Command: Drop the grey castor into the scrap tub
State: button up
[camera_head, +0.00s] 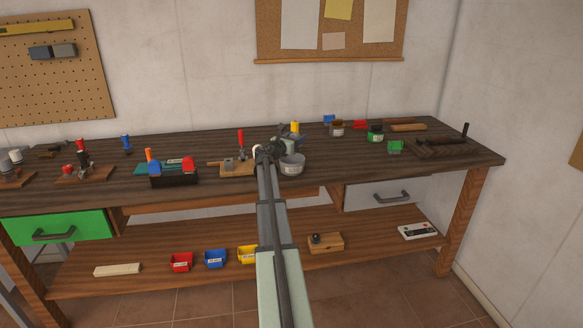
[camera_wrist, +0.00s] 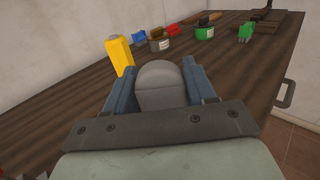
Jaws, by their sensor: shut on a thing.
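My gripper (camera_wrist: 162,82) is shut on the grey castor (camera_wrist: 160,76), a rounded grey piece between the blue-grey fingers. In the head view my gripper (camera_head: 289,136) is over the middle of the bench, where the castor is hard to make out. A grey labelled tub (camera_head: 337,130) and a green labelled tub (camera_head: 376,134) stand farther right. The labels are too small to read, so I cannot tell which is the scrap tub.
A yellow object (camera_wrist: 118,54) stands close to the left finger. A red-handled tool on a wooden board (camera_head: 238,167) and a dark caddy (camera_head: 174,177) are to the left.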

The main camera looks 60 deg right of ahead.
jog(key=o, duration=1.2)
jog(key=a, duration=1.4)
jog(key=shift+d, duration=0.1)
